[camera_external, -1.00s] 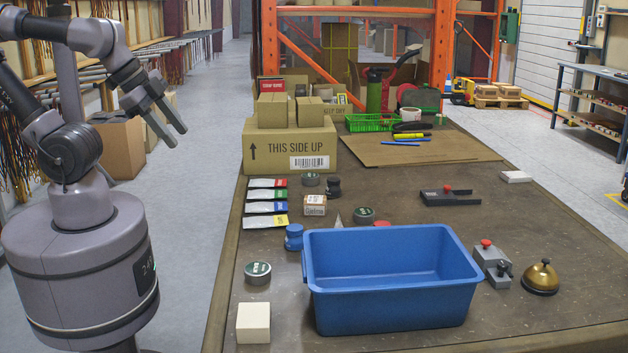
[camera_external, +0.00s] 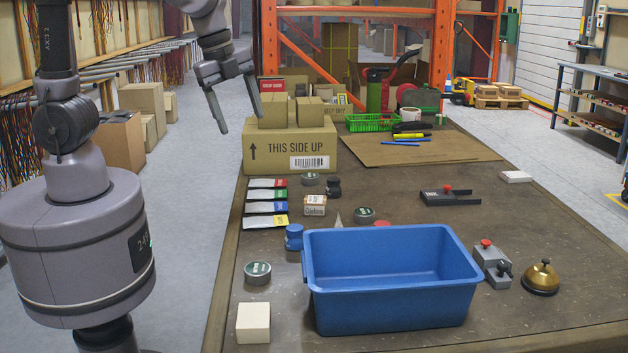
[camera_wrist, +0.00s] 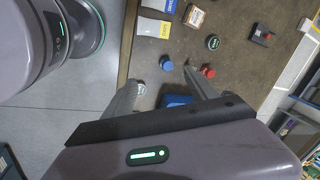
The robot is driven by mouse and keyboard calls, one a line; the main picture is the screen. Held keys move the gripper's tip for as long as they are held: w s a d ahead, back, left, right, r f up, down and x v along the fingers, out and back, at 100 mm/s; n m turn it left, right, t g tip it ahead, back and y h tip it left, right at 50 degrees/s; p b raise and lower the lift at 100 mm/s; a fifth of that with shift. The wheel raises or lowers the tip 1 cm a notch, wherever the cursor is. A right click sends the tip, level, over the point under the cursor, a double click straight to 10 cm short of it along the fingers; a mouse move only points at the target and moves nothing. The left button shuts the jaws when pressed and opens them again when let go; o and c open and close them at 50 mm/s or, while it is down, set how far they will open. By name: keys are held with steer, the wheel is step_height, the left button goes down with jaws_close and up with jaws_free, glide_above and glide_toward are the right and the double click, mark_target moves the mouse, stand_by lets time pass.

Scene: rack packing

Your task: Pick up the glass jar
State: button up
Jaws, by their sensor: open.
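I cannot make out a clearly glass jar in either view. A small blue round object (camera_external: 293,238) stands at the left rear corner of the blue bin; it also shows in the wrist view (camera_wrist: 166,63). A red round top (camera_external: 382,223) shows behind the bin, mostly hidden by its rim; in the wrist view it is a red round object (camera_wrist: 208,71). I cannot tell whether either is the jar. My gripper (camera_external: 243,124) is open and empty, raised left of the cardboard box, well away from these objects. Its fingers (camera_wrist: 160,77) point toward the table in the wrist view.
The blue bin (camera_external: 390,305) takes up the front middle of the table. Round tins (camera_external: 257,273), a white block (camera_external: 253,323), pouches (camera_external: 267,208) and a small box (camera_external: 314,205) lie left. A large carton (camera_external: 290,149) stands behind. A brass bell (camera_external: 540,279) sits right.

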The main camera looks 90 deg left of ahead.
steer(key=w+d+f+m+g+p, duration=0.1)
steer(key=w+f+m+p, duration=0.15)
steer(key=w, duration=0.35)
steer(key=m+g+p, duration=0.2)
steer(key=m, duration=0.3)
glide_toward(295, 227)
steer(key=shift+h, duration=0.4)
step_height(295, 227, down, 6)
steer(key=b, duration=0.5)
steer(key=shift+s+a+r, duration=0.1)
steer(key=shift+a+r, duration=0.05)
steer(key=shift+r, duration=0.05)
step_height(295, 227, down, 6)
steer(key=b, duration=0.3)
steer(key=shift+a+r, duration=0.1)
steer(key=shift+a, duration=0.05)
steer(key=shift+r, duration=0.2)
jaws_close()
